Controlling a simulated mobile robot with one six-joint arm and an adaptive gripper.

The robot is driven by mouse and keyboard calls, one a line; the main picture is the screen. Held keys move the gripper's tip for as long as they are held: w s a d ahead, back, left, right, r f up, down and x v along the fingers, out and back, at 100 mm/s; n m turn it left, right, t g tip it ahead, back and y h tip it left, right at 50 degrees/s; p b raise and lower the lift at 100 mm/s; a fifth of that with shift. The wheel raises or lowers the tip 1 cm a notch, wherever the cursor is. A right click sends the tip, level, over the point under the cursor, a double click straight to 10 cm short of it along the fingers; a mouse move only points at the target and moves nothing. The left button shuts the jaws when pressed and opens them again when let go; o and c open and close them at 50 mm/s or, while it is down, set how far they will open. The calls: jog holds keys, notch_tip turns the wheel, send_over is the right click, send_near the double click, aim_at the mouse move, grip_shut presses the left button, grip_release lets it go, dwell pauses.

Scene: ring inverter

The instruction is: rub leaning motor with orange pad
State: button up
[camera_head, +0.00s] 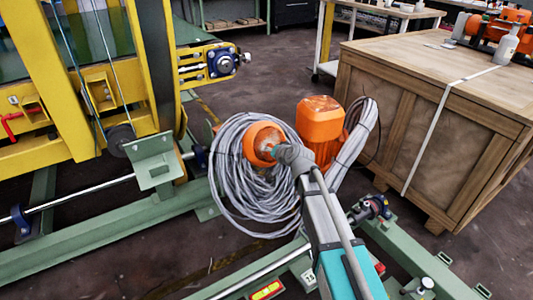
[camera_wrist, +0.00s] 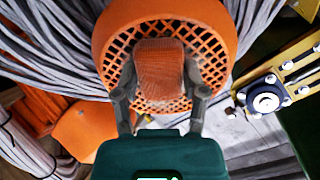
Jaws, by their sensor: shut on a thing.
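The leaning orange motor (camera_head: 320,122) stands among coils of grey cable. Its round orange end with a mesh grille (camera_wrist: 216,50) fills the upper middle of the wrist view; in the head view this end (camera_head: 262,136) faces my arm. My gripper (camera_wrist: 162,82) is shut on the orange pad (camera_wrist: 160,68), a ribbed block between its two fingers. The pad lies over the middle of the grille, at or very near it; I cannot tell whether it touches. In the head view my gripper (camera_head: 284,156) is at the round end, and the pad is mostly hidden.
Thick grey cable coils (camera_head: 232,185) hang around the motor. A large wooden crate (camera_head: 440,130) stands to the right. A yellow frame (camera_head: 150,65) with a blue bearing (camera_head: 222,62) is at the left. Green beams (camera_head: 110,242) run along the floor below.

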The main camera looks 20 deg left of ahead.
jog(key=shift+w, duration=0.1)
jog(key=shift+w+d, duration=1.05)
jog(key=shift+w, duration=0.3)
jog(key=shift+w, duration=0.1)
jog(key=shift+w+d, duration=1.2)
jog(key=shift+r, duration=0.1)
jog(key=shift+w+a+r+p, duration=0.3)
jog(key=shift+a+r+p, duration=0.05)
jog(key=shift+r+p, duration=0.2)
jog(key=shift+a, duration=0.1)
jog(key=shift+s+a, duration=0.55)
jog(key=shift+s, duration=0.2)
jog(key=shift+s+a, duration=0.5)
jog(key=shift+s, duration=0.2)
